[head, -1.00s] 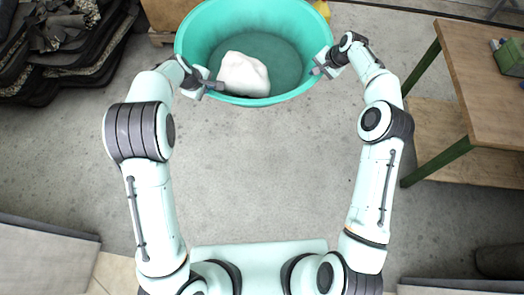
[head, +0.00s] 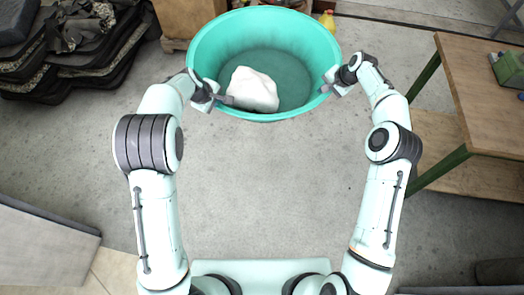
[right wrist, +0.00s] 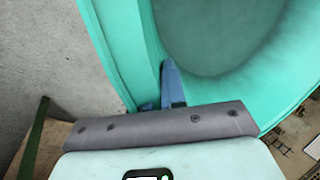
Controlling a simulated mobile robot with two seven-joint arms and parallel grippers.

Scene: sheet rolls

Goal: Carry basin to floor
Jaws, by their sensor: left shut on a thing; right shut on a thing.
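The teal basin (head: 290,112) is at the top middle of the head view, with a white lump (head: 253,90) lying inside it at the near left. My left gripper (head: 222,98) is shut on the basin's near-left rim. My right gripper (head: 328,87) is shut on the basin's near-right rim. In the right wrist view, the basin wall (right wrist: 120,50) fills the upper middle and my right gripper's finger (right wrist: 171,85) lies against the rim. The other finger is mostly hidden. I cannot tell how high the basin is above the floor.
Bare concrete floor (head: 270,190) lies between my arms. A wooden table (head: 485,90) with a green and white item (head: 508,68) stands at the right. Dark stacked sheets (head: 75,60) are at the upper left. A wooden box (head: 190,15) and a yellow bottle (head: 327,19) are behind the basin.

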